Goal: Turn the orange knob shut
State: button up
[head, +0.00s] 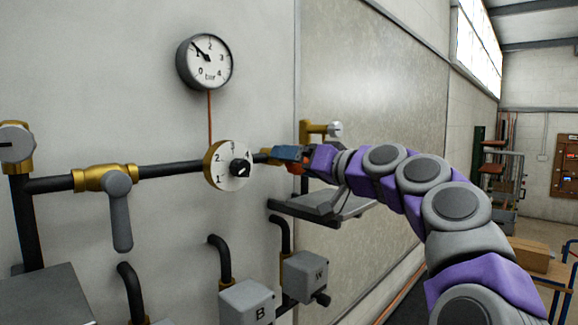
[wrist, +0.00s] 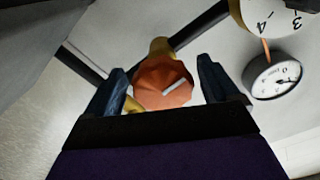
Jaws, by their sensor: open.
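The orange knob (wrist: 163,84) shows in the wrist view, with a pale line across its face and a brass body (wrist: 160,47) behind it. My gripper (wrist: 164,85) is open, its two blue fingers on either side of the knob in the picture. I cannot tell whether either finger touches it. In the head view my gripper (head: 291,154) is at the pipe, right of the numbered dial, and mostly hides the knob.
A numbered dial (head: 219,165) with a black centre knob sits left of my gripper. A pressure gauge (head: 204,62) hangs above it. A brass valve with a grey lever (head: 119,210) is at left. A grey shelf (head: 330,205) and grey boxes (head: 247,302) lie below.

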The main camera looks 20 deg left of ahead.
jog(key=b+v, duration=0.1)
jog(key=v, duration=1.4)
jog(key=shift+w+d+f+b, duration=0.15)
jog(key=shift+b, duration=0.15)
jog(key=w+a+n, duration=0.1)
jog(key=w+a, duration=0.1)
jog(key=a, duration=0.3)
jog(key=w+a+n, duration=0.2)
jog(key=a, duration=0.3)
jog(key=w+a+n+p, duration=0.1)
jog(key=w+a, duration=0.1)
jog(key=a, duration=0.3)
jog(key=shift+r+n, duration=0.4)
jog(key=shift+w+a+f, duration=0.1)
jog(key=shift+w+a, duration=0.2)
jog(key=shift+a, duration=0.35)
jog(key=shift+c, duration=0.3)
